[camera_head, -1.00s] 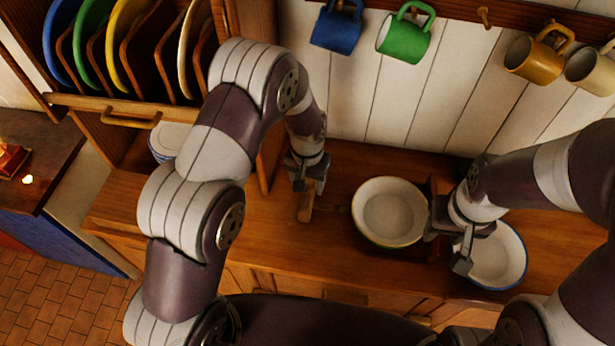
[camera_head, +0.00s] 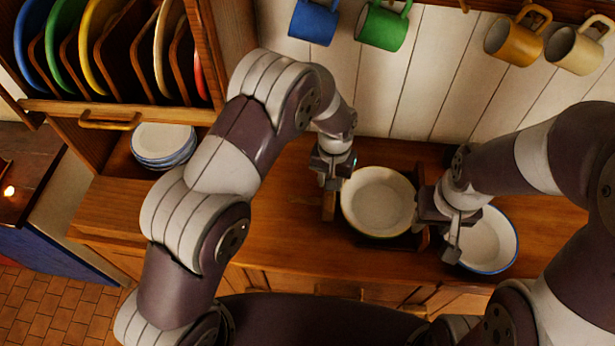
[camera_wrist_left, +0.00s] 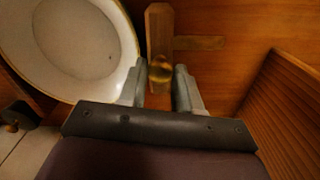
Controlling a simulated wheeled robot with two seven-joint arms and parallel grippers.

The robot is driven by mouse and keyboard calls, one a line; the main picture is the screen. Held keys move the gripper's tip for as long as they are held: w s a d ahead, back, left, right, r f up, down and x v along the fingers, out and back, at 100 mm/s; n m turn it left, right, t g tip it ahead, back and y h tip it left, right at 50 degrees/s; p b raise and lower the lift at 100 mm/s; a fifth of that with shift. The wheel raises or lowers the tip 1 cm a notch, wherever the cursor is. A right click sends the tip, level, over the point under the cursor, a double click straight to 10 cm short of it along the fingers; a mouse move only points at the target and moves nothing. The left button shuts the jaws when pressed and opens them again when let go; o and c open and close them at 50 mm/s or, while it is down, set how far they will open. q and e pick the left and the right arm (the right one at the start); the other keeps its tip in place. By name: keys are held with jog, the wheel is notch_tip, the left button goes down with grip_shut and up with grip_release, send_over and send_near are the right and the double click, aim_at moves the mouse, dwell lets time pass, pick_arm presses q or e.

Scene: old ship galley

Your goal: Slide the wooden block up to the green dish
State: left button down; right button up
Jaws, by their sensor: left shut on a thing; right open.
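The wooden block (camera_head: 328,206) stands on the counter just left of a cream bowl with a greenish-yellow rim (camera_head: 379,203), the nearest match to the green dish. My left gripper (camera_head: 331,180) is shut on the block's brass-coloured knob. In the left wrist view the gripper (camera_wrist_left: 161,88) has a finger on each side of the knob, and the block (camera_wrist_left: 160,30) lies close beside the bowl (camera_wrist_left: 80,45). Only a narrow gap shows; contact is unclear. My right gripper (camera_head: 438,232) is open, between this bowl and a blue-rimmed bowl (camera_head: 490,242), partly covering both.
Another wooden piece (camera_head: 424,236) shows at the cream bowl's right side. Stacked bowls (camera_head: 163,142) sit in the cupboard under a plate rack. Mugs, including a green one (camera_head: 383,25), hang on the wall behind.

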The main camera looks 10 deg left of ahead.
pick_arm(q)
jog(key=shift+d, duration=0.5)
jog(key=shift+r, duration=0.1)
jog(key=c, duration=0.8)
grip_release()
notch_tip(320, 180, up, 8)
jog(key=b, duration=0.2)
jog(key=shift+r+b, duration=0.2)
jog(key=shift+b, duration=0.15)
notch_tip(320, 180, up, 4)
jog(key=shift+r, duration=0.15)
